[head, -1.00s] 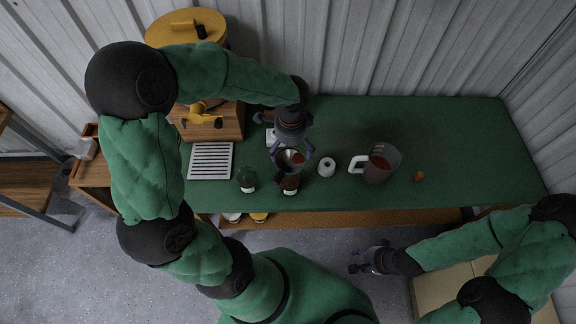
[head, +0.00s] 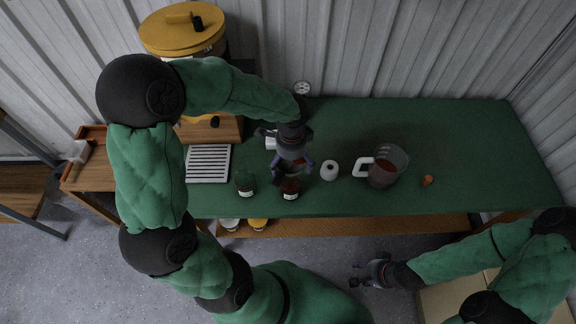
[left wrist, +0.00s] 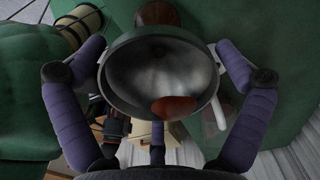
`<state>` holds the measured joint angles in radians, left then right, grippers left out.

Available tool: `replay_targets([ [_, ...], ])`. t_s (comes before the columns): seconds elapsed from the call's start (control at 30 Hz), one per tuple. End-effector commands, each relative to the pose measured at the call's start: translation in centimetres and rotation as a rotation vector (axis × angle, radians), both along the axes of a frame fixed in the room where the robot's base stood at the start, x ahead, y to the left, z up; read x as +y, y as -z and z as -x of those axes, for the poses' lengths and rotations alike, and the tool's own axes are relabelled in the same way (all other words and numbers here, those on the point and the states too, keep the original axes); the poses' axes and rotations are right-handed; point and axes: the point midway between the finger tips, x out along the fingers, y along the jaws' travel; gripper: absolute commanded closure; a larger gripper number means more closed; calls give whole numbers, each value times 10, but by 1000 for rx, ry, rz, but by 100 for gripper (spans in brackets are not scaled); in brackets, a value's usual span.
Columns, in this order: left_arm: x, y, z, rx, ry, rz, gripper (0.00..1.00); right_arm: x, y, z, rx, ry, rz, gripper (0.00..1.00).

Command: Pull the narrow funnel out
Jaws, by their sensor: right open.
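The narrow funnel (left wrist: 160,72) shows in the left wrist view as a grey metal bowl, mouth toward the camera, with a reddish patch at its lower rim. In the head view the funnel (head: 289,170) is a dark shape by a dark red bottle (head: 290,187) with a pale label. My left gripper (left wrist: 160,75) has its purple fingers at opposite sides of the rim and appears shut on it. The spout is hidden, so I cannot tell whether it is inside the bottle neck. My right gripper (head: 366,275) is open and empty, in front of the table.
A green bottle (head: 245,182) stands just left of the red bottle. The green table (head: 480,160) is clear at far right.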

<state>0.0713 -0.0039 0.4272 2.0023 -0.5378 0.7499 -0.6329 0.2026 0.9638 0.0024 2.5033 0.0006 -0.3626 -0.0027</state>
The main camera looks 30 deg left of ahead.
Motion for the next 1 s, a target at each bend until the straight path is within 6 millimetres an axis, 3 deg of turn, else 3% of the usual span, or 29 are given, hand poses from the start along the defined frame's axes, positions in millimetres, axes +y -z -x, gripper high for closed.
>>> replay_targets([
  [0.03, 0, 0, 0, 0, 0, 0, 14, 0, 0, 0, 0, 0, 0, 58],
  [0.17, 0, 0, 0, 0, 0, 0, 51, 0, 0, 0, 0, 0, 0, 58],
  [0.2, 0, 0, 0, 0, 0, 0, 56, 0, 0, 0, 0, 0, 0, 58],
  [1.0, 0, -9, 0, -1, 0, -1, 56, 0, -7, 0, 0, 0, 0, 58],
])
